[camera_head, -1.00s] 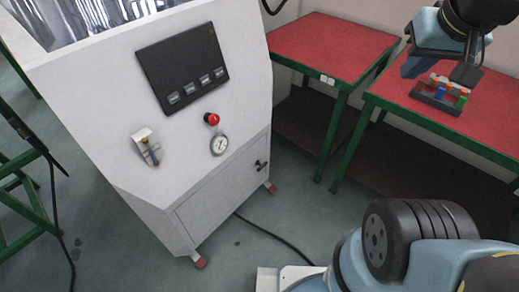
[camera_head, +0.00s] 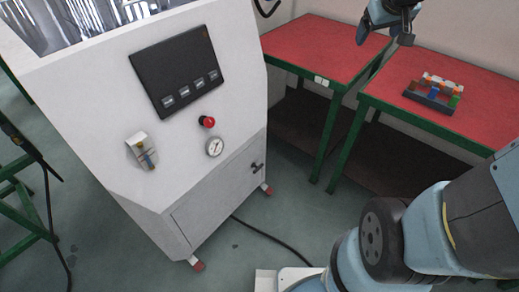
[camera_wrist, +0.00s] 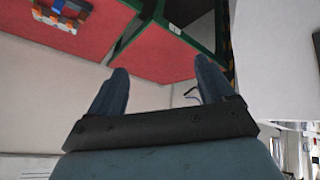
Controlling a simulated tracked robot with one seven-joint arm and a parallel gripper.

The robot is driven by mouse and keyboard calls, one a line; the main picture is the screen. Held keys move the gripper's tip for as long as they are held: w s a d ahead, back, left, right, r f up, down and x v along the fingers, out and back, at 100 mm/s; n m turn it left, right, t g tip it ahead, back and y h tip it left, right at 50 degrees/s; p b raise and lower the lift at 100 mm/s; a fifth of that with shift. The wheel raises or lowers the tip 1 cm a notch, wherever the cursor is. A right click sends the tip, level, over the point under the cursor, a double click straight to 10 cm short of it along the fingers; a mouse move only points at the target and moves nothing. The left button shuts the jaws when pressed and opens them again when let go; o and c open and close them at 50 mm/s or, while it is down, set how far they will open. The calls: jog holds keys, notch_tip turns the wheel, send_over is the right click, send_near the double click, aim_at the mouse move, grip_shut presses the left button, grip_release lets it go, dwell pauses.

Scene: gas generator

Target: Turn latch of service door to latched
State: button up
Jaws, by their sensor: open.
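The service door (camera_head: 220,195) is the lower panel on the front of the white generator cabinet (camera_head: 100,75). It looks closed, flush with the cabinet. Its small black latch (camera_head: 257,168) is near the door's right edge; its exact turn is too small to tell. My gripper shows in the wrist view (camera_wrist: 160,85) with its two blue fingers spread apart and nothing between them. In the head view, part of my arm end (camera_head: 385,18) is at the top right, above the red tables, well away from the latch.
A red emergency button (camera_head: 207,122), a gauge (camera_head: 214,147) and a black panel (camera_head: 180,72) are on the cabinet above the door. Red-topped tables (camera_head: 325,45) stand to the right, one with a block tray (camera_head: 432,97). A black cable (camera_head: 275,235) lies on the floor.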

jog(key=o, duration=0.3)
jog(key=w+f+n, duration=0.1)
jog(key=w+f, duration=0.4)
jog(key=w, duration=0.5)
jog(key=shift+n+t, duration=0.4)
jog(key=w+a+f+n+y, duration=0.1)
jog(key=w+f+n+y, duration=0.1)
jog(key=w+f, duration=0.75)
jog(key=w+a+f+n+t+y, duration=0.1)
jog(key=w+a+f+n+y, duration=0.15)
jog(key=w+f, duration=0.65)
jog(key=n+t+y, duration=0.2)
jog(key=y, duration=0.9)
send_near(258, 167)
jog(key=x, duration=0.9)
jog(key=shift+w+a+f, duration=0.2)
jog(key=shift+a+f, duration=0.05)
jog(key=shift+a, duration=0.05)
